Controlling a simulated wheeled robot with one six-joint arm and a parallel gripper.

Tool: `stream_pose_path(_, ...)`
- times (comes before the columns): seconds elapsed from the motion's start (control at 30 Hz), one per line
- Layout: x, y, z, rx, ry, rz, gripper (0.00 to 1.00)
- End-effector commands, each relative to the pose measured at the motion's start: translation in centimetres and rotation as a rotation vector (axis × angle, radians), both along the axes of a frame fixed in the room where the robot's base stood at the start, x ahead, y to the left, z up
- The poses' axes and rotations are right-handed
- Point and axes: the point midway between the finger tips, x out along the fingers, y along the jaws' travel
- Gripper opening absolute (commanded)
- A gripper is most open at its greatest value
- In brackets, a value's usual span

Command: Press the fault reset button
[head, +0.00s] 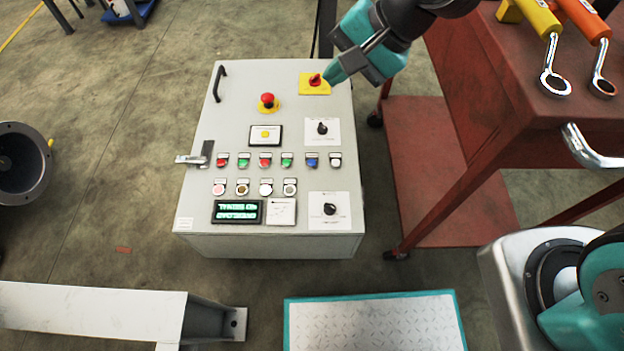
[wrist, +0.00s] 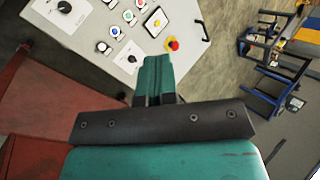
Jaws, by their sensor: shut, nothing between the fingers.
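A light grey control box (head: 205,120) carries the buttons. Its upper row has red, green, red, green, a blue button (head: 312,160) and a white button (head: 335,160). A lower row holds several pale or brown round buttons (head: 265,187). The labels are too small to read, so I cannot tell which is the fault reset button. My gripper (head: 331,73) is shut and empty, near the red rotary switch (head: 315,80) on its yellow plate; I cannot tell whether it touches. In the wrist view my teal fingers (wrist: 154,75) are together, and they hide part of the panel.
A red emergency stop (head: 267,99), a yellow square button (head: 265,134), black knobs (head: 322,127) and a lit display (head: 237,211) share the panel. A latch handle (head: 190,159) sticks out left. A red cart (head: 440,150) stands close on the right.

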Motion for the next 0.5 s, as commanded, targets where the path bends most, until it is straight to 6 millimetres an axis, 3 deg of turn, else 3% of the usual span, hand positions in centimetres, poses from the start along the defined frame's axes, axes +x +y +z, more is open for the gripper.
stream_pose_path(0.03, 1.1, 0.7, -5.7, 0.030, 0.053, -0.082, 0.00)
stream_pose_path(0.2, 4.0, 2.5, -15.0, 0.136, 0.197, -0.342, 0.00)
stream_pose_path(0.33, 5.2, 3.1, -19.6, 0.193, 0.273, -0.476, 0.00)
stream_pose_path(0.5, 5.8, 3.5, -22.1, 0.232, 0.322, -0.558, 0.00)
